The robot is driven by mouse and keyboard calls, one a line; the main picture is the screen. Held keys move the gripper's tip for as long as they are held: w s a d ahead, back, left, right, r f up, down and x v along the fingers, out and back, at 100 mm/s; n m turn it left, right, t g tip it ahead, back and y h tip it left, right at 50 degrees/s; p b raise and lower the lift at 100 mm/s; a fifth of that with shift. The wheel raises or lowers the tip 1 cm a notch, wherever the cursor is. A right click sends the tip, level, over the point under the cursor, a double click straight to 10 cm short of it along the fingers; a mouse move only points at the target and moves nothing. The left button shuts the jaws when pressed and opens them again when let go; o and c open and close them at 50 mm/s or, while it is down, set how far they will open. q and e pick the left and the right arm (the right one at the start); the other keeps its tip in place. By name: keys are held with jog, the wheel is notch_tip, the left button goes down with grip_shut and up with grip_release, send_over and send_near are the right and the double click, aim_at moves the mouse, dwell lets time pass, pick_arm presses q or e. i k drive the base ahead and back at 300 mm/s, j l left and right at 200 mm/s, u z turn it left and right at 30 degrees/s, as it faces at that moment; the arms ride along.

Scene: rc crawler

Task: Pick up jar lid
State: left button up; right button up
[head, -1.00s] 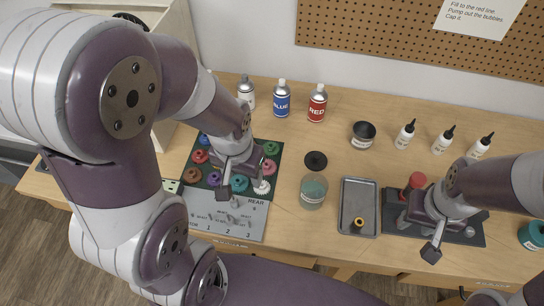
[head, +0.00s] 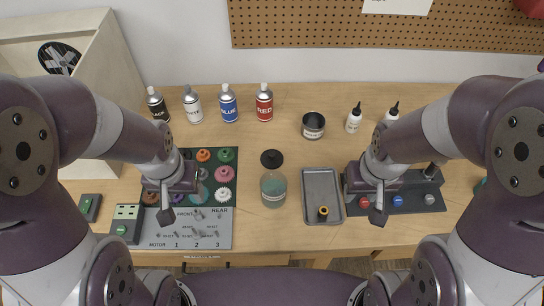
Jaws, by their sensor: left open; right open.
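The black round jar lid (head: 271,159) lies on the table just behind a clear jar (head: 273,188) holding teal liquid. The jar looks open at the top. My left gripper (head: 168,212) is open and empty, above the left part of the switch panel, to the left of the jar. My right gripper (head: 378,212) is open and empty, to the right of the grey tray and near the left end of the black stand. Neither gripper touches the lid or jar.
Spray cans (head: 229,103) line the back. A black stand (head: 423,200) is at right.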

aim_at(271, 159)
jog(key=l+z, duration=0.3)
jog(key=z, duration=0.15)
jog(key=i+l+z, duration=0.1)
jog(key=z, duration=0.35)
jog(key=i+l, duration=0.05)
jog(key=l, duration=0.05)
